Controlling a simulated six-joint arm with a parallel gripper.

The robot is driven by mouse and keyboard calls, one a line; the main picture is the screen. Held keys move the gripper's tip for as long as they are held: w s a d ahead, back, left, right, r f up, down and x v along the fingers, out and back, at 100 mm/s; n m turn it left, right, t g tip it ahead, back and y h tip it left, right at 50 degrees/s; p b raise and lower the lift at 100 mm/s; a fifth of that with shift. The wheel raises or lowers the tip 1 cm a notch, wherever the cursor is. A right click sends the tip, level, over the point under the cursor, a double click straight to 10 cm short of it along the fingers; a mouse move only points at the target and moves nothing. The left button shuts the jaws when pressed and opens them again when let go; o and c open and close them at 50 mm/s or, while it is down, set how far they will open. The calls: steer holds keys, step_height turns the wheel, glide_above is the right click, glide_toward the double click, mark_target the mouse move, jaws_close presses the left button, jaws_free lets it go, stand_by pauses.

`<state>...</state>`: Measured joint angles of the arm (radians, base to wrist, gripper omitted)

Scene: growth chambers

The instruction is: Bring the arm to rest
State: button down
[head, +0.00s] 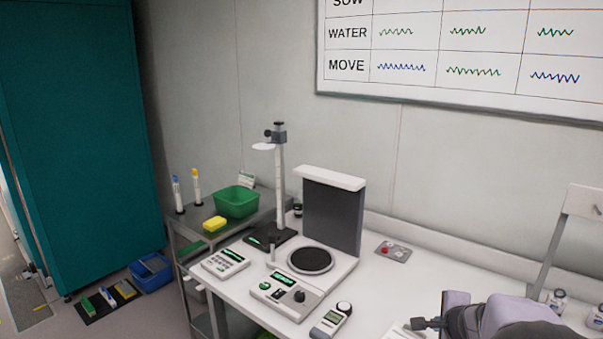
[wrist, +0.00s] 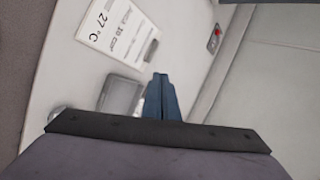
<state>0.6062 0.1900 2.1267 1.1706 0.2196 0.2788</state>
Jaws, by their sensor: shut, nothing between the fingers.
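My gripper (wrist: 161,77) shows in the wrist view with its two blue fingers together and nothing between them. It is over a white surface, beside a small grey device with a screen (wrist: 120,95) and a white card marked 27 °C (wrist: 112,30). I cannot tell whether the fingertips touch anything. In the head view my arm is at the bottom right corner, by the bench's right part, and the fingers are not clearly visible there.
The white bench (head: 385,285) holds a round-plate instrument (head: 335,262), a keypad device (head: 226,263), a handheld meter (head: 331,319) and a red-button panel (head: 393,251). A measuring stand (head: 280,180) rises behind. A cart with a green bin (head: 236,202) is at left.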

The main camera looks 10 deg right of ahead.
steer(key=s+a+f+n+g+y, duration=0.4)
steer(key=s+a+f+n, duration=0.3)
steer(key=s+a+n, duration=0.4)
steer(key=s+a+f+n+g, duration=0.3)
steer(key=s+a+n+g, duration=0.3)
steer(key=s, duration=0.6)
steer(key=a+r+n+t+h, duration=0.1)
steer(key=a+r+n+t, duration=0.1)
steer(key=a+n, duration=0.5)
step_height(320, 180, down, 34)
steer(key=m+b, duration=0.1)
steer(key=b, duration=3.2)
steer(key=shift+w+a+b, duration=0.25)
steer(key=shift+w+b, duration=0.15)
